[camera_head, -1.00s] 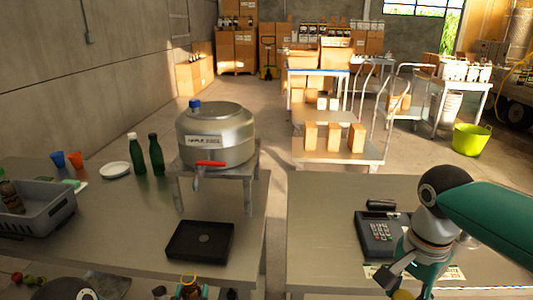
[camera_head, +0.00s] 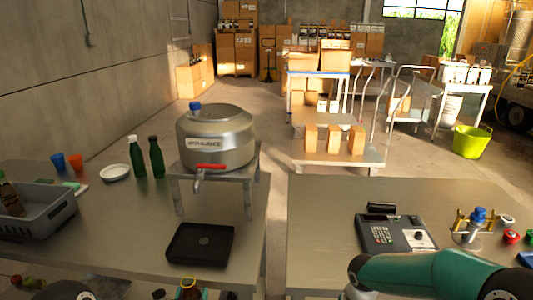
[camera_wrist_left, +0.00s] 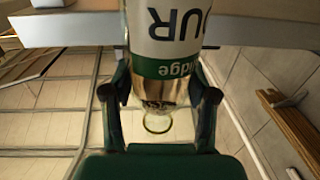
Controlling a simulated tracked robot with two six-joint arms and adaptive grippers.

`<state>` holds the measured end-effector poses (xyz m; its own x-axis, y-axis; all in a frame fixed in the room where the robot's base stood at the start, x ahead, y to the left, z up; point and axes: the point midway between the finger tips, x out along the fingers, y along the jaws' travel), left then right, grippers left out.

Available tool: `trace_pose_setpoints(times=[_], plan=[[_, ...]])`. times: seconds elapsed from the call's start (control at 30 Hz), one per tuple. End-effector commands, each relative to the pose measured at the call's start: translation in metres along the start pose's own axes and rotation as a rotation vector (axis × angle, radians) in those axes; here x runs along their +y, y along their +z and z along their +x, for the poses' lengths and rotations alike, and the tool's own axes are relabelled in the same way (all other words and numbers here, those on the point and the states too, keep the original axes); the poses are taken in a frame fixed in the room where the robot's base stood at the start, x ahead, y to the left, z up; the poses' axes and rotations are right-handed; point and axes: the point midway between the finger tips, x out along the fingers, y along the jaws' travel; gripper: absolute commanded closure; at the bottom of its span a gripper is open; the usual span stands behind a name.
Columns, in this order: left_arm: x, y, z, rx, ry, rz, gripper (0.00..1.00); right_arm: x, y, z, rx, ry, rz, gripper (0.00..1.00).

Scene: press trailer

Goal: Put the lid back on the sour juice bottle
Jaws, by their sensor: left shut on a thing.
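My left gripper (camera_head: 192,294) is at the bottom edge of the head view, in front of the left table. In the left wrist view its fingers (camera_wrist_left: 160,92) are shut around the neck end of a clear bottle (camera_wrist_left: 165,60). Its white and green label shows "UR", upside down, so I take it for the sour juice bottle. Its round mouth looks open, with no lid on it. The bottle's top also shows in the head view (camera_head: 188,283). Several loose lids lie at the right table's far right, including a red one (camera_head: 511,236) and a white one (camera_head: 507,220).
A steel dispenser (camera_head: 215,140) on a stand, a black tray (camera_head: 200,243), green bottles (camera_head: 137,156) and a grey crate (camera_head: 40,212) occupy the left table. A gap separates the tables.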

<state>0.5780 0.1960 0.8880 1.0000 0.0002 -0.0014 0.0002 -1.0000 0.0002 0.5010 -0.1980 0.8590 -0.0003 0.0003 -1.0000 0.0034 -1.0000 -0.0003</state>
Motion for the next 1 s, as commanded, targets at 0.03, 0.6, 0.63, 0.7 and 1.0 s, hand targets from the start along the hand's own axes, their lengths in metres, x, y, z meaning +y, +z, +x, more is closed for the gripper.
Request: trace_pose_setpoints(times=[0.03, 0.6, 0.63, 0.7, 1.0], plan=[[0.000, -0.002, 0.001, 0.006, 0.000, 0.000, 1.00, 0.000, 0.000, 0.000, 0.000, 0.000, 0.001, 0.73], [0.025, 0.002, -0.015, 0.002, 0.113, 0.000, 1.00, 0.001, 0.000, -0.001, -0.001, 0.000, 0.004, 0.73], [0.030, 0.003, -0.018, 0.003, 0.138, -0.001, 1.00, 0.001, 0.000, -0.001, -0.001, 0.000, 0.004, 0.73], [0.044, 0.004, -0.026, 0.002, 0.201, 0.000, 1.00, 0.001, 0.000, -0.001, -0.001, 0.000, 0.004, 0.73], [0.111, 0.011, -0.065, 0.003, 0.503, 0.000, 1.00, 0.001, 0.000, -0.001, -0.001, 0.000, 0.004, 0.73]])
